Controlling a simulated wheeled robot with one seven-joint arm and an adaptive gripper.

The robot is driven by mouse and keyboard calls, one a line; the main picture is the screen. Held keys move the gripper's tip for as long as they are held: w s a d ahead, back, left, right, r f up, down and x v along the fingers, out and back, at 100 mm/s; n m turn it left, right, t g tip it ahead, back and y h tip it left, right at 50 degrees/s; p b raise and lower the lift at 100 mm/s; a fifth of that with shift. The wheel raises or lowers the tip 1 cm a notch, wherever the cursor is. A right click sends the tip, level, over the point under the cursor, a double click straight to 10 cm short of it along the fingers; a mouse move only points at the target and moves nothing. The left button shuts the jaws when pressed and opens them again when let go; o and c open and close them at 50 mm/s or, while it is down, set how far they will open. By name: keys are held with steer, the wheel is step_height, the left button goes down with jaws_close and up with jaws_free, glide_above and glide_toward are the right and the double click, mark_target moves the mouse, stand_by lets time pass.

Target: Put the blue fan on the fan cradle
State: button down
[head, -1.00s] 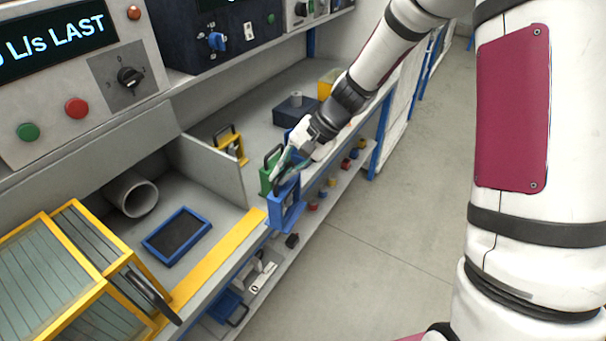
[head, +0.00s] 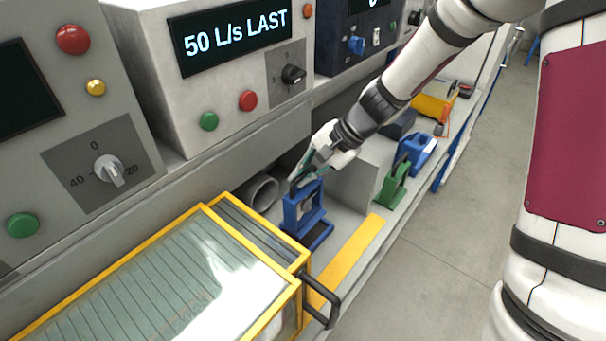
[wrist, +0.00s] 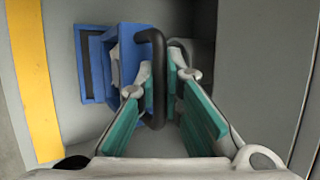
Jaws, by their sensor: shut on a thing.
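The blue fan (head: 290,212) is an upright blue frame with a black handle on top. My gripper (head: 301,180) is shut on that handle. In the wrist view the black handle (wrist: 154,45) lies between my green-padded fingers (wrist: 160,90), with the blue fan (wrist: 128,68) beyond it. The fan cradle (head: 326,236), a low blue frame with a dark inside, is on the bench right by the fan's lower part. The cradle also shows in the wrist view (wrist: 80,60), partly hidden by the fan. I cannot tell whether they touch.
A grey duct (head: 262,192) opens behind the fan. A yellow-framed glazed guard (head: 205,212) with a black handle stands at near left. A yellow strip (head: 345,262) runs along the bench's front. A green fan (head: 391,188) and another blue item (head: 419,150) stand beyond a grey divider.

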mark_target(301, 194)
steer(key=shift+a, duration=0.35)
steer(key=shift+f+b, duration=1.55)
steer(key=shift+f, duration=1.7)
steer(key=c, duration=1.6)
jaws_free()
steer(key=shift+c, duration=0.2)
steer(key=shift+d, duration=0.1)
